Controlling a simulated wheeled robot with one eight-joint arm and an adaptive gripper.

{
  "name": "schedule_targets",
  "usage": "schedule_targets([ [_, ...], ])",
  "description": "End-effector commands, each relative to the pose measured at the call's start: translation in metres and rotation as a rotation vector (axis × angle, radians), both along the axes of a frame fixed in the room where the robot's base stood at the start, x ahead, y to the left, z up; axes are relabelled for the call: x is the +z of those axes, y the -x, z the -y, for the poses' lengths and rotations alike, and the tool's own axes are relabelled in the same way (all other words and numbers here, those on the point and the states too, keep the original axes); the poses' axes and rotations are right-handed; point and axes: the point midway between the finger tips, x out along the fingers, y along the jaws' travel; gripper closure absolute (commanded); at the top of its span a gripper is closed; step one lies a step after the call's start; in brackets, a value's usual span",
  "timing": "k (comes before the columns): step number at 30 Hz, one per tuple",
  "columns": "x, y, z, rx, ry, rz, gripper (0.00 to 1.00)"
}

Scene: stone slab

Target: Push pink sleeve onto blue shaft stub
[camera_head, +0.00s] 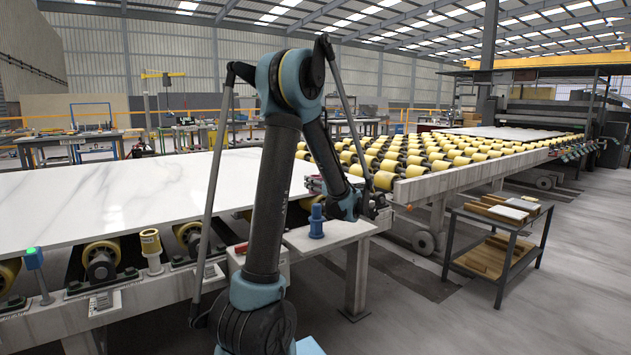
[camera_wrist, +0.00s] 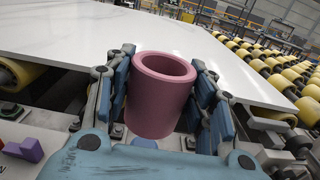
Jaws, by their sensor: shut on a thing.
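The pink sleeve (camera_wrist: 155,105) is a hollow, thick-walled cylinder with its open end up, in the middle of the wrist view. My gripper (camera_wrist: 163,62) is shut on it, one blue finger on each side. In the head view, my gripper (camera_head: 328,190) is at the right end of the slab, and only a small bit of pink shows there. The blue shaft stub (camera_head: 317,221) stands upright on a pale ledge, just below and beside my gripper. The sleeve is apart from the stub. I cannot make out the stub for sure in the wrist view.
A white marble slab (camera_head: 110,195) lies on rollers to the left. A conveyor with yellow rollers (camera_head: 430,160) runs behind my gripper. A yellow fitting (camera_head: 152,251) and a teal block on a post (camera_head: 34,259) stand along the front edge. A low cart (camera_head: 500,235) is at right.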

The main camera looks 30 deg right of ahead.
Motion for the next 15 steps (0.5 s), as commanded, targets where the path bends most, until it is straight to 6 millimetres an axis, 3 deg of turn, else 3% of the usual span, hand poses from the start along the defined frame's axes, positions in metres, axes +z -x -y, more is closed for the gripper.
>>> schedule_targets([
  [15, -0.035, 0.002, 0.004, -0.006, 0.000, 0.000, 0.76],
])
